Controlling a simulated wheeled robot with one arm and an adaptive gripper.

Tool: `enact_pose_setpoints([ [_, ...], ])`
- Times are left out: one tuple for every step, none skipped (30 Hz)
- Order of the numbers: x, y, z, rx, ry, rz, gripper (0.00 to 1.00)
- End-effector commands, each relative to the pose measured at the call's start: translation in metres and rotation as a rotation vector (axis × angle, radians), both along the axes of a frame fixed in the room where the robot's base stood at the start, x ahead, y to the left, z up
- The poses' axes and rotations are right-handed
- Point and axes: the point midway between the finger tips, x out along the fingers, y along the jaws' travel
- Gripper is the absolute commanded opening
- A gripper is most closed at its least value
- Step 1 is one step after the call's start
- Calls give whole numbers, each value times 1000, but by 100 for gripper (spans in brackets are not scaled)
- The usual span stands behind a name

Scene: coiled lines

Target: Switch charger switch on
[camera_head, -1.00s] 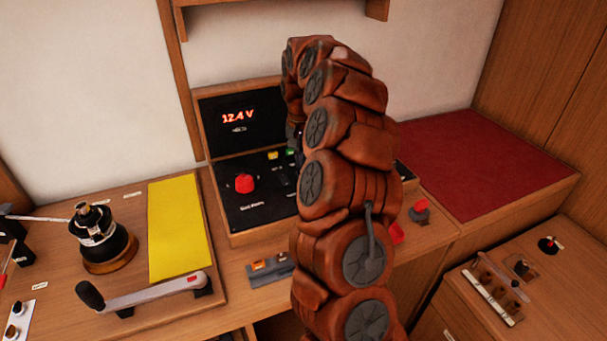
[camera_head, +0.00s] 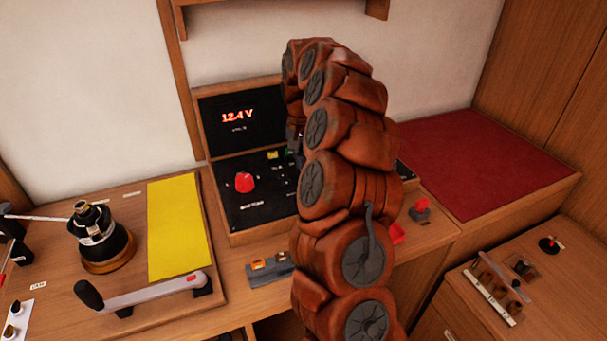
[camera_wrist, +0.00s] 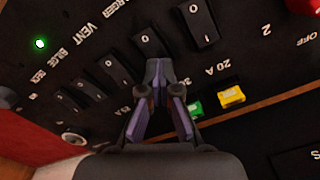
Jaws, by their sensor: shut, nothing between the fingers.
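The charger switch (camera_wrist: 146,40) is a black rocker marked 0 on the black switch panel, beside the printed CHARGER label in the wrist view. My gripper (camera_wrist: 157,72) is shut and empty, with its fingertips at the lower end of this rocker. I cannot tell whether they touch it. Which way the rocker is tipped is unclear. In the head view my arm hides the charger switch and most of the gripper.
The vent switch (camera_wrist: 115,70) and other rockers flank it, with a larger rocker (camera_wrist: 200,20) to the right. Green (camera_wrist: 196,108) and yellow (camera_wrist: 231,96) fuses sit near the fingers. A red knob (camera_head: 245,182) and a 12.4 V display (camera_head: 238,116) share the console.

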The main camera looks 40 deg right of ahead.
Motion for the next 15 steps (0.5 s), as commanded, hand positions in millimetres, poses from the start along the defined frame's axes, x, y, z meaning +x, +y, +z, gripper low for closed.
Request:
enact_pose_setpoints([
  [0,0,-1,0,0,0,0],
  [0,0,-2,0,0,0,0],
  [0,0,-2,0,0,0,0],
  [0,0,-2,0,0,0,0],
  [0,0,-3,0,0,0,0],
  [0,0,-3,0,0,0,0],
  [0,0,-4,0,0,0,0],
  [0,0,-4,0,0,0,0],
  [0,0,-4,0,0,0,0],
  [0,0,-5,0,0,0,0],
  [0,0,-5,0,0,0,0],
  [0,0,-6,0,0,0,0],
  [0,0,-6,0,0,0,0],
  [0,0,-6,0,0,0,0],
  [0,0,-7,0,0,0,0],
])
